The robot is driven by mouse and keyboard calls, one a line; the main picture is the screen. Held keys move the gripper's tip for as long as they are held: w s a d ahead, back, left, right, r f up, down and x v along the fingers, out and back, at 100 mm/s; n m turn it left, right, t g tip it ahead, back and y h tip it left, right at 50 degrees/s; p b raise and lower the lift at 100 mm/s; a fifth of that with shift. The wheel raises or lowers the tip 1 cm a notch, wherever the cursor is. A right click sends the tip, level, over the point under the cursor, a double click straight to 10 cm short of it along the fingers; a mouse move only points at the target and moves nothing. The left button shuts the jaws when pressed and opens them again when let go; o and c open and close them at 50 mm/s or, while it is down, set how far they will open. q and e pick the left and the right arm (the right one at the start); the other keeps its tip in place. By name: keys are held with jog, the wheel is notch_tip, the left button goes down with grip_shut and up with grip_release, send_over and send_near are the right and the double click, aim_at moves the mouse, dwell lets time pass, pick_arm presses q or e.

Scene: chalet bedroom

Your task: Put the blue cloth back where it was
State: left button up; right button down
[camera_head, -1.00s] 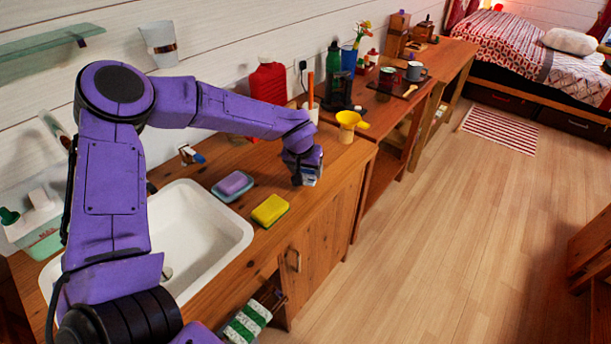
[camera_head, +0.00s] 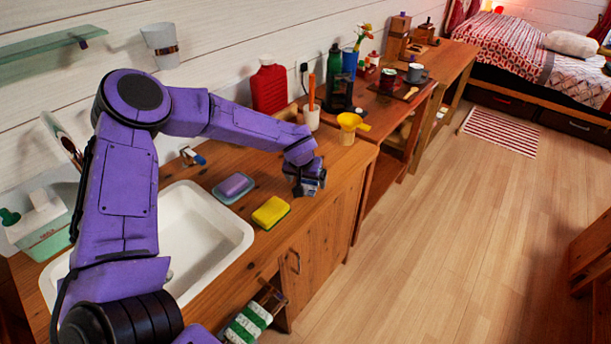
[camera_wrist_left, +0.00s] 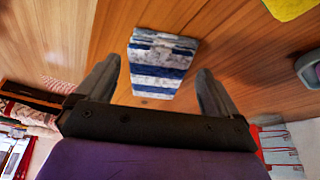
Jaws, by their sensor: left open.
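The blue cloth (camera_wrist_left: 163,62), folded with blue and white stripes, lies on wood in the left wrist view. It shows between and beyond the fingertips of my left gripper (camera_wrist_left: 159,72). The fingers are apart, with wood visible on both sides of the cloth. In the head view my left gripper (camera_head: 309,187) is low over the front part of the wooden counter (camera_head: 235,272). There it hides most of the cloth. I cannot tell whether the fingers touch it. My right gripper is not in view.
A yellow sponge (camera_head: 271,212) and a purple soap (camera_head: 233,185) on a dish lie left of the gripper, beside the white sink (camera_head: 225,235). A yellow funnel (camera_head: 350,124) and a white cup (camera_head: 311,116) stand behind.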

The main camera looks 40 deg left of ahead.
pick_arm(q)
jog(key=v, duration=1.2)
